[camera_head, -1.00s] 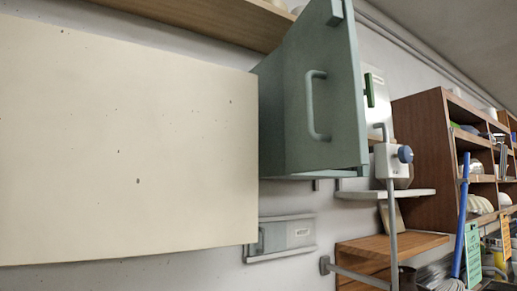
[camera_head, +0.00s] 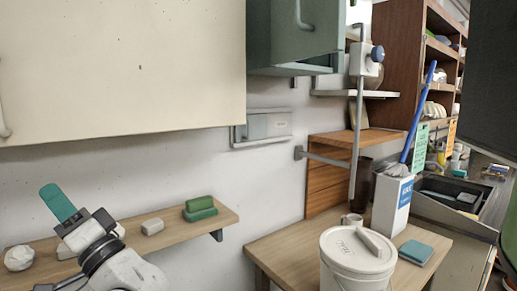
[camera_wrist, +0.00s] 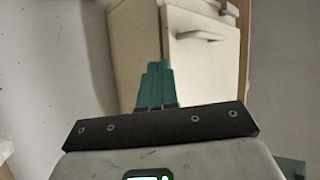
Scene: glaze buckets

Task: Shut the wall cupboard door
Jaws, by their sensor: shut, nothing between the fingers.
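A grey-green wall cupboard (camera_head: 272,35) hangs at the top middle of the head view. Its front with a bar handle (camera_head: 303,15) seems to stand out at an angle, but the top is cut off, so I cannot tell how far it is open. A large cream cupboard front (camera_head: 120,75) fills the upper left, with a handle at its left edge. My gripper (camera_head: 58,203), with green fingers, is shut and empty below the cream front, touching neither cupboard. In the wrist view the fingers (camera_wrist: 156,85) point towards a cream cupboard face with a handle (camera_wrist: 200,37).
A wooden wall shelf (camera_head: 180,223) with green blocks (camera_head: 200,207) lies beside and under my gripper. A table (camera_head: 285,245) with a white lidded bucket (camera_head: 355,260) stands at the middle right. A metal post (camera_head: 357,130) stands right of the green cupboard. Bare wall lies between.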

